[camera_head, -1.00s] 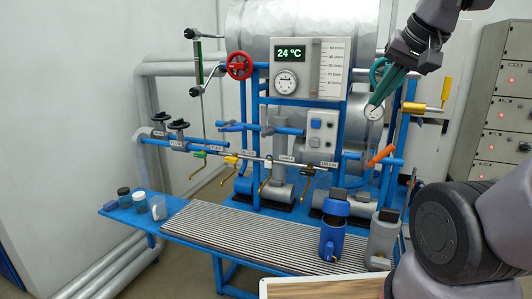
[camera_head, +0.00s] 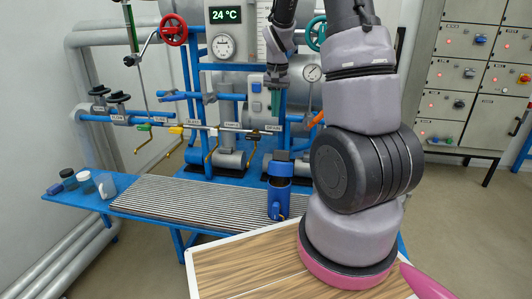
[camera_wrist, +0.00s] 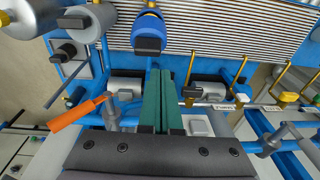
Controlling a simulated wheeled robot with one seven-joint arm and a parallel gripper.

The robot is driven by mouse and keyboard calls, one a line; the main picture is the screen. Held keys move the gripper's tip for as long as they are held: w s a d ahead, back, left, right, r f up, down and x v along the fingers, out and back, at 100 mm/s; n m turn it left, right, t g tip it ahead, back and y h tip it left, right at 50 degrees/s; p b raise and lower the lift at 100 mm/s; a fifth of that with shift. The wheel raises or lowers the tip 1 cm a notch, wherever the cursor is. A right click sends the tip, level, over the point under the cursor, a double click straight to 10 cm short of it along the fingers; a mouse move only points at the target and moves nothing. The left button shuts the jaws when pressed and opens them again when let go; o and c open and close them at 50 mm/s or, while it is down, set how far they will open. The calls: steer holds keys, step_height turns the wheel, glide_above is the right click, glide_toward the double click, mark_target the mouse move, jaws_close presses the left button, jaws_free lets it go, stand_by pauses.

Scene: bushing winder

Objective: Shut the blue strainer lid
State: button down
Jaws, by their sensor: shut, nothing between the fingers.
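The blue strainer (camera_head: 279,199) stands at the right end of the slatted bench. Its blue lid (camera_head: 281,170) appears raised at the back of the body, with a black block on its top edge. In the wrist view the lid (camera_wrist: 149,29) shows at the top centre with its black block toward me. My gripper (camera_head: 275,113) has green fingers, shut and empty. It points down above and behind the lid, apart from it. The fingers also show in the wrist view (camera_wrist: 160,72), with their tips short of the lid.
A grey strainer (camera_wrist: 88,22) stands beside the blue one; my arm hides it in the head view. An orange handle (camera_wrist: 77,115) and blue pipes lie close to my gripper. Jars (camera_head: 84,181) stand at the bench's left end. The slatted top (camera_head: 190,201) is clear between.

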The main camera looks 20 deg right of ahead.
step_height(320, 180, down, 3)
steer(key=w, duration=0.1)
glide_above(273, 162)
steer(key=w+d, duration=0.1)
steer(key=w, duration=0.1)
steer(key=shift+g, duration=0.3)
steer(key=f, duration=0.9)
steer(key=shift+s+d+f, duration=0.1)
steer(key=shift+d+f, duration=0.1)
steer(key=shift+f, duration=0.2)
steer(key=f, duration=0.2)
steer(key=s+f, duration=0.1)
steer(key=shift+a+f, duration=0.1)
steer(key=shift+a, duration=0.3)
steer(key=shift+s+a+f, duration=0.1)
steer(key=shift+s+f, duration=0.1)
steer(key=shift+f, duration=0.2)
steer(key=shift+s+a, duration=0.1)
steer(key=shift+s+a+f, duration=0.15)
steer(key=shift+s, duration=0.1)
